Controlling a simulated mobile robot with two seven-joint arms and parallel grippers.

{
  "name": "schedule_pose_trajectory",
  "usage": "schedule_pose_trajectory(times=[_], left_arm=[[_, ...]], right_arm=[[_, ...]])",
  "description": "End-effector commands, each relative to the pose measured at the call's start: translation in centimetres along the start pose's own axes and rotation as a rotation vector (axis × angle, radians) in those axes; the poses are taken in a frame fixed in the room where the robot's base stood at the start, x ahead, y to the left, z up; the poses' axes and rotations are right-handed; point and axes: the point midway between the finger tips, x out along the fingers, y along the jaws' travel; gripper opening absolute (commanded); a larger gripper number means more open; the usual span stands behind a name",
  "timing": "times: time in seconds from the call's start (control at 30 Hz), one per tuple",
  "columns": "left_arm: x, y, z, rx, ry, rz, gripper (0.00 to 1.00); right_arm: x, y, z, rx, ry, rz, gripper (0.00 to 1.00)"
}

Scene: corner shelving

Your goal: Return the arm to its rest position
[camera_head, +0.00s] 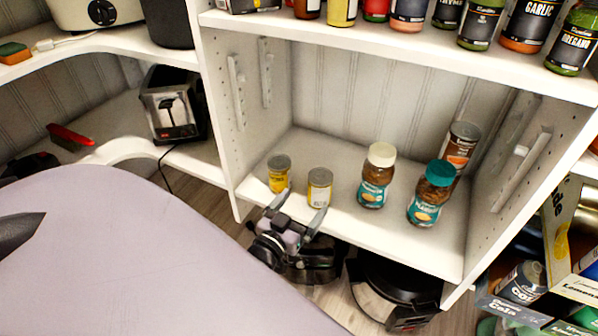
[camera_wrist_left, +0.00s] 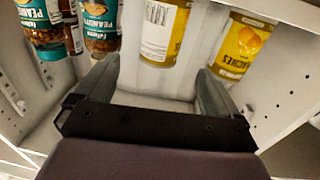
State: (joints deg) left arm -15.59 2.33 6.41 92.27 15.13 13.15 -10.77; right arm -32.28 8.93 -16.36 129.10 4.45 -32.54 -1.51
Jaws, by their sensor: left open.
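My left gripper (camera_head: 304,201) is open and empty at the front edge of the middle shelf (camera_head: 397,243). Two short yellow cans stand upright just beyond it: a left can (camera_head: 279,173) and a right can (camera_head: 320,187). In the head view the fingertips overlap the lower parts of both cans; I cannot tell whether they touch. In the left wrist view, which looks turned around, the open fingers (camera_wrist_left: 157,72) show with the right can (camera_wrist_left: 164,32) beyond the gap and the left can (camera_wrist_left: 243,46) at the right finger.
Two peanut jars (camera_head: 377,176) (camera_head: 430,194) and a tall brown can (camera_head: 462,148) stand right on the same shelf. Spice jars (camera_head: 482,24) line the shelf above. Dark round appliances (camera_head: 395,290) sit below.

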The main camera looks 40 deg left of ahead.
Motion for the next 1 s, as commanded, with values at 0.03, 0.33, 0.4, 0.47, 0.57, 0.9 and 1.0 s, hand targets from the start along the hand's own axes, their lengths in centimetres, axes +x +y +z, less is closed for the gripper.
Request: schedule_pose_trajectory(times=[0.03,0.33,0.4,0.47,0.57,0.9,1.0], left_arm=[[-0.3,0.0,-0.1,0.0,0.0,0.0,0.96],[-0.7,0.0,0.0,-0.001,0.001,0.0,0.96],[-0.7,0.0,0.0,0.0,0.001,0.0,0.96],[-0.7,0.0,0.0,-0.001,0.001,0.0,0.96],[-0.6,0.0,0.0,0.0,0.001,0.0,0.96],[-1.5,1.0,-2.2,0.009,-0.045,0.035,0.96],[-2.6,2.1,-4.1,0.019,-0.099,0.075,0.96]], right_arm=[[-0.1,0.1,0.0,-0.005,-0.003,0.002,0.43],[-0.2,0.0,0.5,-0.008,-0.013,0.004,0.43],[-0.2,0.0,0.6,-0.007,-0.014,0.003,0.43],[-0.2,-0.1,0.6,-0.007,-0.014,0.002,0.43],[-0.2,-0.1,0.5,-0.004,-0.013,0.001,0.43],[-1.2,0.0,-1.5,0.003,-0.017,0.012,0.43],[-2.2,0.3,-2.8,0.003,-0.033,0.026,0.43]])
